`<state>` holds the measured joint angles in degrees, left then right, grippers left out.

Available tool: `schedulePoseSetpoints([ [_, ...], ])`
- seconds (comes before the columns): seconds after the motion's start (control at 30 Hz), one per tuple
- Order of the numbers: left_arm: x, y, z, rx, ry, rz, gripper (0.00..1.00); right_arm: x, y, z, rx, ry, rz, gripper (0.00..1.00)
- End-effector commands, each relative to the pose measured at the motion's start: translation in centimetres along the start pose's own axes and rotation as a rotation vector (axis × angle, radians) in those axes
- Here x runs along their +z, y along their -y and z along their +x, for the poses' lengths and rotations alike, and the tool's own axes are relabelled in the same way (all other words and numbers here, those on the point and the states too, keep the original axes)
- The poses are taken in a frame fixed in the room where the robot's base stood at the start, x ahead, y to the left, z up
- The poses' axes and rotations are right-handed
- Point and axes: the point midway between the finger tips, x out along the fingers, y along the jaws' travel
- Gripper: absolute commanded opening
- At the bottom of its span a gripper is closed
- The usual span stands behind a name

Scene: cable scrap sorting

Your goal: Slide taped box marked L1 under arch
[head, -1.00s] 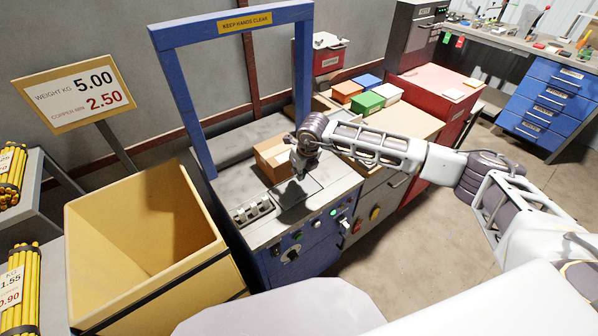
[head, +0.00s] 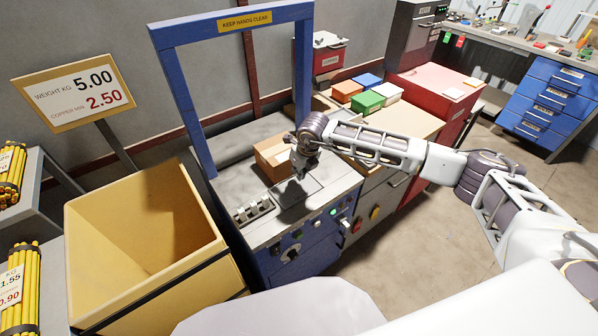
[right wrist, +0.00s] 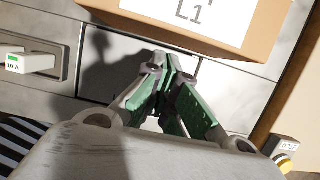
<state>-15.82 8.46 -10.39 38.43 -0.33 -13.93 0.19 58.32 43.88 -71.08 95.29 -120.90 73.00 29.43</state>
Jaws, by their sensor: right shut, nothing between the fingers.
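The taped box (head: 271,155) is cardboard brown and sits on the grey top of the blue-framed machine, in front of the arch. In the right wrist view the box (right wrist: 262,40) shows its white label reading L1. The blue arch (head: 232,24) stands over the machine top and carries a yellow "KEEP HANDS CLEAR" sign. My right gripper (head: 300,175) points down just in front of the box, on its near side. In the right wrist view its green-padded fingers (right wrist: 173,68) are closed together and empty, close to the box's label side; contact cannot be told. My left gripper is not in view.
A large yellow bin (head: 145,235) stands left of the machine. Coloured boxes (head: 368,97) stand on a bench to the right. The machine top beneath the arch looks clear.

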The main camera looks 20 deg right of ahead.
Motion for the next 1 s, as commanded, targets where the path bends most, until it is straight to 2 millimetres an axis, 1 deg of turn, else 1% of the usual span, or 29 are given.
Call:
schedulePoseSetpoints([
  [0.1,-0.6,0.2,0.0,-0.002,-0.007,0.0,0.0,0.0,0.0,0.0,0.0,0.0,0.0,0.0],
  [0.2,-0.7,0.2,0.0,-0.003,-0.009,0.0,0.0,0.0,0.0,0.0,0.0,0.0,0.0,0.0],
  [0.37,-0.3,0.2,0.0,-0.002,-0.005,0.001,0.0,0.0,0.0,0.0,0.0,0.0,0.0,0.0],
  [0.47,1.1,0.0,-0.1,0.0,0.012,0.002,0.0,0.0,0.0,0.0,0.0,0.0,0.0,0.0],
  [1.0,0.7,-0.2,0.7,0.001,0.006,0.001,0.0,1.1,0.0,0.4,0.0,0.001,0.0,0.0],
])
